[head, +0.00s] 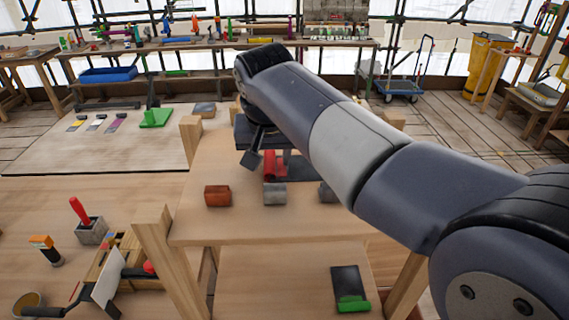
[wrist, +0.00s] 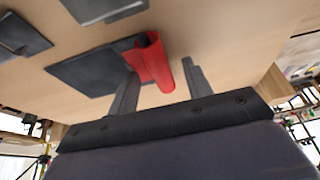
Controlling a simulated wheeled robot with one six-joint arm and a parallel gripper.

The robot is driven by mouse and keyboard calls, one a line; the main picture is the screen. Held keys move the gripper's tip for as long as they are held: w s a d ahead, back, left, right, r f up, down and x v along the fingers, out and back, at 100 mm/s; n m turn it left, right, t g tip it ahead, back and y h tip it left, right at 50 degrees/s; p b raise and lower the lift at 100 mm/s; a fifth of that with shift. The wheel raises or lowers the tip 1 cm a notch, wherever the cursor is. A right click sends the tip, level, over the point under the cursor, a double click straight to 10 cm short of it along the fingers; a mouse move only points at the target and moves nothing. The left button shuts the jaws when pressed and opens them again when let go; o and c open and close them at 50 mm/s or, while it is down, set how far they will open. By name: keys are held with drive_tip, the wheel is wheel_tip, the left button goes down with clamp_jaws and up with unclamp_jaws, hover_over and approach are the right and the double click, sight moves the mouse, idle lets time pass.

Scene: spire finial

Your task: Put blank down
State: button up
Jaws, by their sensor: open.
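The blank looks like a dark flat sheet (wrist: 90,72) with a red rolled edge (wrist: 158,62). In the wrist view it appears to lie on the wooden bench top. The red edge also shows in the head view (head: 269,166), partly behind my gripper (head: 255,158). In the wrist view my gripper (wrist: 160,72) is open, with one finger on each side of the red edge. The left finger overlaps the sheet in the picture; I cannot tell whether either finger touches it.
On the bench (head: 240,230) stand a brown block (head: 217,195) and a grey block (head: 275,193). A dark sheet with a green edge (head: 352,303) lies on the lower board. Wooden posts (head: 160,245) rise at the bench corners. A tool-laden low table stands left.

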drive_tip(key=shift+c, duration=0.5)
clamp_jaws()
drive_tip(key=shift+r, duration=0.2)
wheel_tip(320, 180, up, 10)
drive_tip(key=shift+f, duration=0.2)
